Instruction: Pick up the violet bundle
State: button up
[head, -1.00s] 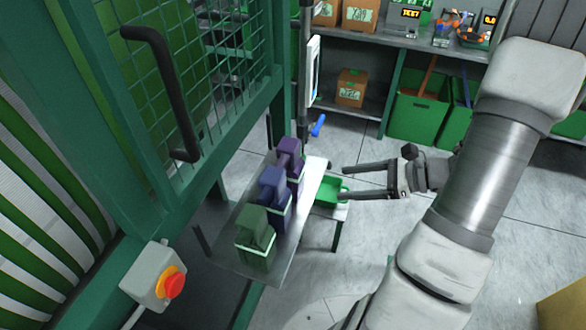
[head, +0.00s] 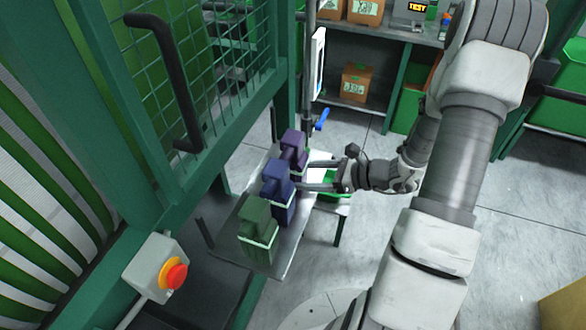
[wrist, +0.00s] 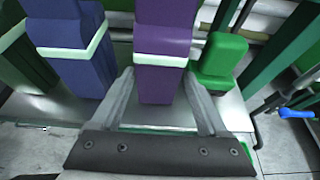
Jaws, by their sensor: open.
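The violet bundle (head: 293,146) stands upright at the far end of a row of bundles on a grey metal shelf (head: 288,262), with a pale band around it. It also shows in the wrist view (wrist: 163,88), in the middle. My gripper (head: 304,176) is open and level, reaching in from the right. In the wrist view my gripper (wrist: 160,80) has one finger on each side of the violet bundle's lower part. The fingers look apart from it, though whether either touches is hard to tell.
A blue bundle (head: 279,194) stands close beside the violet one, near my left finger in the wrist view. A dark green bundle (head: 258,232) stands nearest the camera. A brighter green block (wrist: 221,58) is right of the violet bundle. A green mesh cage (head: 225,70) borders the shelf.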

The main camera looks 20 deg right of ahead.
aim_at(292, 175)
jog(key=x, duration=0.4)
jog(key=shift+w+a, duration=0.1)
jog(key=shift+a, duration=0.15)
jog(key=shift+c, duration=0.3)
jog(key=shift+r, duration=0.1)
grip_shut()
